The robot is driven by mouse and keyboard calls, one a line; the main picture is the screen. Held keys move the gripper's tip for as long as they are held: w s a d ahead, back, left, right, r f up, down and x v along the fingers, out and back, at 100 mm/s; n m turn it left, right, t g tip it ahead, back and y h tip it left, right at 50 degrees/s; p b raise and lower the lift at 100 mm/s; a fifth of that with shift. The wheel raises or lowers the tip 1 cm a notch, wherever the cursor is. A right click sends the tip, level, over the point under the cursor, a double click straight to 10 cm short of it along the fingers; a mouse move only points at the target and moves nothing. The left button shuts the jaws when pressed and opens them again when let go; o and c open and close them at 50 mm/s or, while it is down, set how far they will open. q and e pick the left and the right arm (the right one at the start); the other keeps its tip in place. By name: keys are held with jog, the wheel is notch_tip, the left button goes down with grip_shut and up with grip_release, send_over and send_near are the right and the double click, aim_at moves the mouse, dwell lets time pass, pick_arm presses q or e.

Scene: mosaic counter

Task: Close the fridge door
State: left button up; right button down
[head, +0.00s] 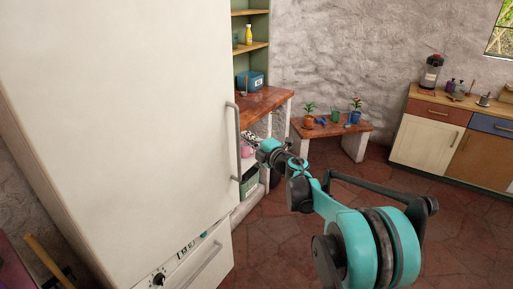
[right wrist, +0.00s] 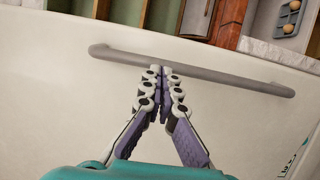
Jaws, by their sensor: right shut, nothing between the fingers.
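The white fridge door (head: 130,110) fills the left of the head view, with a grey vertical handle (head: 238,145) near its right edge. I cannot tell how far it stands open. My right gripper (head: 251,138) is at the right of the handle, partly hard to make out. In the right wrist view, my right gripper (right wrist: 162,74) is shut and empty, its fingertips close to the handle bar (right wrist: 200,70) in front of the pale door surface (right wrist: 60,90). I cannot tell whether they touch. My left gripper is not in view.
A wooden counter (head: 262,103) with shelves stands just behind the fridge's right side. A low bench (head: 333,130) holds small potted plants. A cabinet (head: 425,143) stands at the far right. The tiled floor (head: 270,240) is clear right of the fridge.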

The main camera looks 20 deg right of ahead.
aim_at(229, 125)
jog(key=shift+x, duration=0.95)
jog(key=shift+w+a+r, duration=0.1)
jog(key=shift+w, duration=0.25)
jog(key=shift+n+g+y, duration=0.3)
jog(key=shift+n+y, duration=0.2)
jog(key=shift+y, duration=0.3)
jog(key=p+x, duration=0.1)
jog(key=x, duration=0.7)
jog(key=shift+w+p, duration=0.2)
jog(key=shift+p, duration=0.15)
jog(key=shift+s+r, duration=0.1)
jog(key=shift+r, duration=0.2)
